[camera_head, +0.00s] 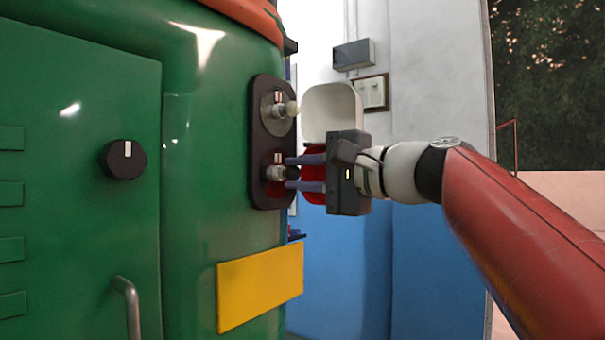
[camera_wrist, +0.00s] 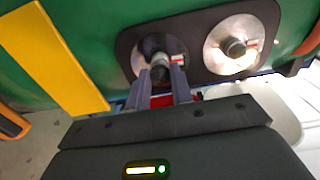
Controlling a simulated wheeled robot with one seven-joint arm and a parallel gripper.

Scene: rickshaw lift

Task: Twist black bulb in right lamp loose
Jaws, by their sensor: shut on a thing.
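A black oval lamp plate (camera_head: 257,140) is on the corner of the green rickshaw, with two sockets one above the other. The dark bulb (camera_head: 276,173) sits in the lower socket; in the wrist view the black bulb (camera_wrist: 160,73) is between my fingertips. My gripper (camera_head: 289,173) reaches in from the right, its two fingers shut on this bulb, one above and one below in the head view. My gripper (camera_wrist: 161,80) hides part of the lower socket in the wrist view. A pale bulb (camera_head: 288,108) sits in the upper round silver socket.
An open white lens cover (camera_head: 333,112) and a red one (camera_head: 312,160) are just behind my gripper. A yellow plate (camera_head: 261,286) is below the lamp. A black knob (camera_head: 123,159) and a metal handle (camera_head: 129,306) are on the green body. A white and blue wall (camera_head: 430,200) stands behind.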

